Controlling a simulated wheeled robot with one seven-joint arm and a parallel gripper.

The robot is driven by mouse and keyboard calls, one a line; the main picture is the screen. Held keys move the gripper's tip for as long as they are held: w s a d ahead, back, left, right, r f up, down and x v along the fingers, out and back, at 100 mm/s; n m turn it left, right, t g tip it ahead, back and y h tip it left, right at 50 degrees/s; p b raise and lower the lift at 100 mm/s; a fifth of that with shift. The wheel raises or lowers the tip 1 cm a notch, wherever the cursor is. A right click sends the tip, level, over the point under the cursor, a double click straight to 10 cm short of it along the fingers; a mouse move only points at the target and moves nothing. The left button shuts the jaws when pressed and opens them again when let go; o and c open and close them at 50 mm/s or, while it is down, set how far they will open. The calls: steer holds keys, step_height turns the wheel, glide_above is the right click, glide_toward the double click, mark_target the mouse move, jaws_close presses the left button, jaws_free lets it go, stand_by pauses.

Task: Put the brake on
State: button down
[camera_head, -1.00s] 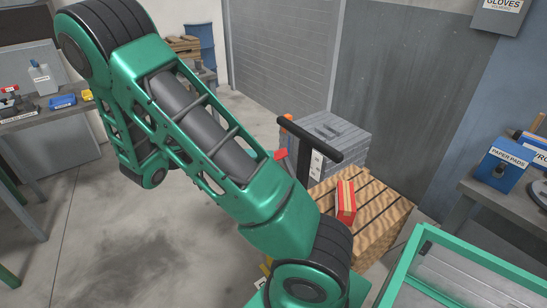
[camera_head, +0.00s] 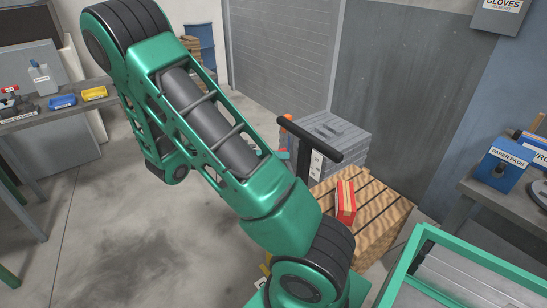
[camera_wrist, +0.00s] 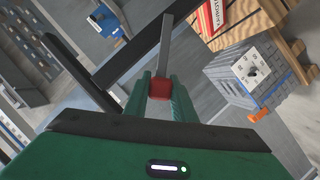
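The pallet truck's black T-shaped handle (camera_head: 309,139) stands upright on a post in the middle of the head view. In the wrist view its black bar (camera_wrist: 125,57) crosses diagonally close in front. A grey lever (camera_wrist: 167,42) runs down to a red grip (camera_wrist: 160,87). My gripper (camera_wrist: 161,91) has its two green fingers on either side of the red grip, with no gap showing, and looks shut on it. In the head view my arm hides most of the gripper; only a small green tip (camera_head: 283,155) shows beside the post.
A wooden crate (camera_head: 375,218) with a red box (camera_head: 346,202) on it and a grey slatted block (camera_head: 340,128) stand near the handle. A green-framed bin (camera_head: 400,270) is at the lower right. Benches line both sides. The floor at the left is clear.

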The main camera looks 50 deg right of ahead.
steer(key=shift+s+a+r, duration=0.15)
steer(key=shift+s+r, duration=0.25)
steer(key=shift+s, duration=0.2)
steer(key=c, duration=1.5)
jaws_free()
steer(key=shift+w+a, duration=0.1)
steer(key=shift+w, duration=0.05)
steer(key=shift+w+a+r, duration=0.1)
steer(key=shift+w+a, duration=0.1)
steer(key=shift+a, duration=0.1)
steer(key=v, duration=1)
steer(key=shift+c, duration=0.6)
